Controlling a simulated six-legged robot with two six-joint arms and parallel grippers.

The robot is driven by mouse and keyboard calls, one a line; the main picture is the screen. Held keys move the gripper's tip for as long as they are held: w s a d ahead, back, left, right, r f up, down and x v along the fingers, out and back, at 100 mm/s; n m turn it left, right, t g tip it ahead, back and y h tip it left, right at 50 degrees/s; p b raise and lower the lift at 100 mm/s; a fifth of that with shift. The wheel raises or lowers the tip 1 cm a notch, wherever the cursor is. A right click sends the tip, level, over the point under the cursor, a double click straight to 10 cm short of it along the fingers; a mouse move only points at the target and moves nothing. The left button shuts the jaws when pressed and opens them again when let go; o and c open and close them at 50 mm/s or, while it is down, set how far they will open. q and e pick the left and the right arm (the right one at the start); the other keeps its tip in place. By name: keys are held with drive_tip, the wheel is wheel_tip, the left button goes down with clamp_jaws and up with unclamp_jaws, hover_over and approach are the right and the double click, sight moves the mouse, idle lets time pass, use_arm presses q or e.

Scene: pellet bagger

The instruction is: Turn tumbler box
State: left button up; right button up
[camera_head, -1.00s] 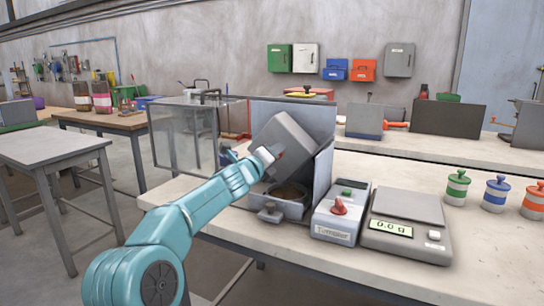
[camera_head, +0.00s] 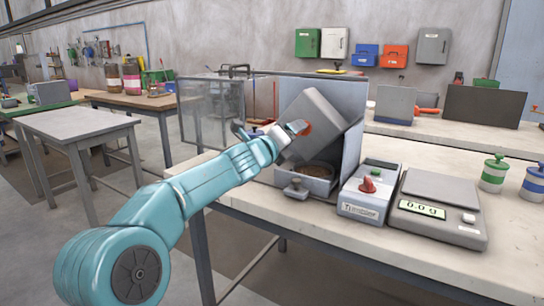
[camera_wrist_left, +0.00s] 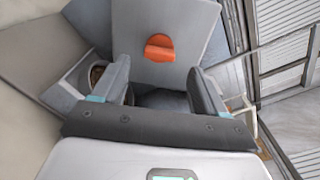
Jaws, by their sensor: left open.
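The tumbler box (camera_head: 320,118) is a grey box tilted inside an open metal housing (camera_head: 352,140) on the bench. An orange-red knob or handle on its face shows in the left wrist view (camera_wrist_left: 159,48), ahead of and between my fingers. My left gripper (camera_head: 272,130) is open at the box's left face; in the wrist view its two fingers (camera_wrist_left: 156,84) are apart with nothing between them. Below the box is a round opening with brown contents (camera_head: 318,170). A control unit labelled Tumbler (camera_head: 369,192) with a red switch stands right of the housing. My right gripper is not in view.
A scale (camera_head: 440,208) reading 0.0 g stands right of the control unit. A clear guard panel (camera_head: 211,112) stands open at the housing's left. The bench front (camera_head: 265,207) is clear.

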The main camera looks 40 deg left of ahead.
use_arm(q)
drive_tip(key=b+v, duration=0.1)
drive_tip(key=v, duration=0.9)
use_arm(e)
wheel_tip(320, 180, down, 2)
use_arm(q)
drive_tip(key=shift+s, duration=0.15)
